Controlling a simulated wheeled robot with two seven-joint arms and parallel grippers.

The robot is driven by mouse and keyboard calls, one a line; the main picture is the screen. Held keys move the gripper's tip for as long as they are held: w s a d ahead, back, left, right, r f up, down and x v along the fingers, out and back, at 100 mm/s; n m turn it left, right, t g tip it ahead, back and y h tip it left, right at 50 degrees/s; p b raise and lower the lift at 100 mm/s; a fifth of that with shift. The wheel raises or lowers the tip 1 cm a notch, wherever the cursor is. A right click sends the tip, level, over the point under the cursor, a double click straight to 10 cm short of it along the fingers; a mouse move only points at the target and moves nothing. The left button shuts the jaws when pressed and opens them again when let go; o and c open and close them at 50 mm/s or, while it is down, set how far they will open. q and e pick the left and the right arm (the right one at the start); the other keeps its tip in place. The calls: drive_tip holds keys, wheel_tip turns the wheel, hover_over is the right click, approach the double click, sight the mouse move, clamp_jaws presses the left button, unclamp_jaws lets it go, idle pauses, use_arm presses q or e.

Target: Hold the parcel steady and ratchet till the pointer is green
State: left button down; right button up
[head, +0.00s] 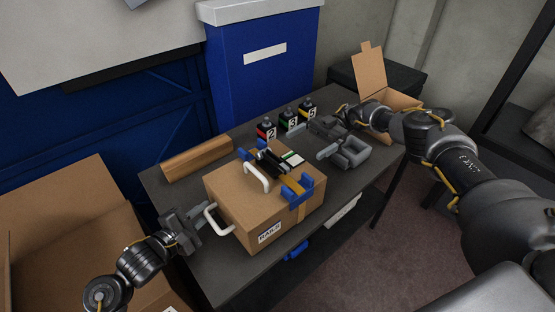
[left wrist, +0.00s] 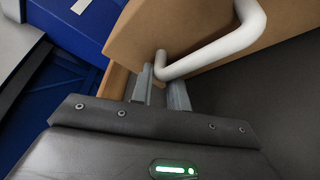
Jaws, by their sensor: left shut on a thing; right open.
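The parcel (head: 235,192), a brown cardboard box labelled RAILS, sits on the dark table (head: 175,200). A blue and tan strap with a blue buckle (head: 297,188) crosses its right part. A black ratchet device with a white handle (head: 257,177) lies on top, near a small green and white marking (head: 291,158); the pointer is too small to read. My left gripper (head: 203,216) is shut on the parcel's white side handle (head: 216,218). In the left wrist view its fingers (left wrist: 161,85) close around one end of the handle (left wrist: 215,50). My right gripper (head: 340,157) is open and empty, right of the parcel.
An open carton (head: 372,75) stands at the far right, a large carton (head: 65,215) at the left.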

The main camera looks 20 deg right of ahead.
sight(280, 159)
drive_tip(key=x, duration=1.1)
drive_tip(key=shift+s+a, duration=0.1)
drive_tip(key=shift+a, duration=0.1)
drive_tip(key=c, duration=1.2)
drive_tip(key=shift+c, duration=0.2)
